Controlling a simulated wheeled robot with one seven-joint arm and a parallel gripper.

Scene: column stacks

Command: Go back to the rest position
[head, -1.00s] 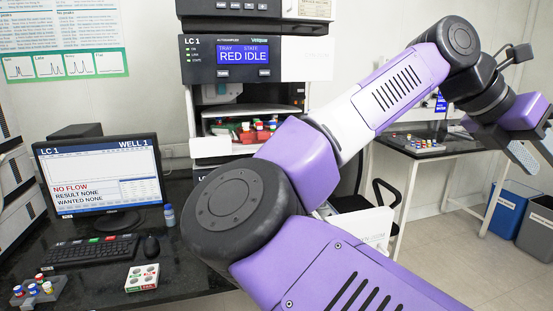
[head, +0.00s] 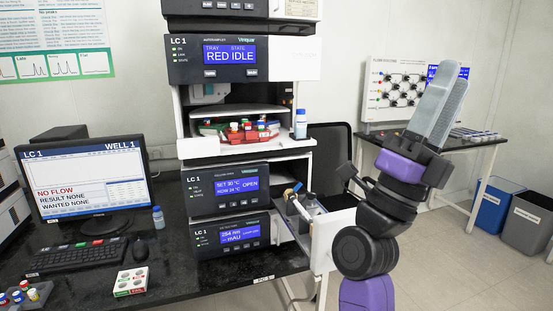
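My gripper (head: 449,82) is raised at the right of the head view, its two grey fingers pointing up. The fingers overlap from this angle, so I cannot tell whether they are open or shut. I see nothing held between them. My arm is folded below it, in front of the back right table. The gripper appears clear of the instrument stack.
The LC stack (head: 240,65) stands on the black bench (head: 185,283), with an open drawer (head: 318,240) left of my arm. Blue (head: 492,203) and grey (head: 528,222) bins stand at right.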

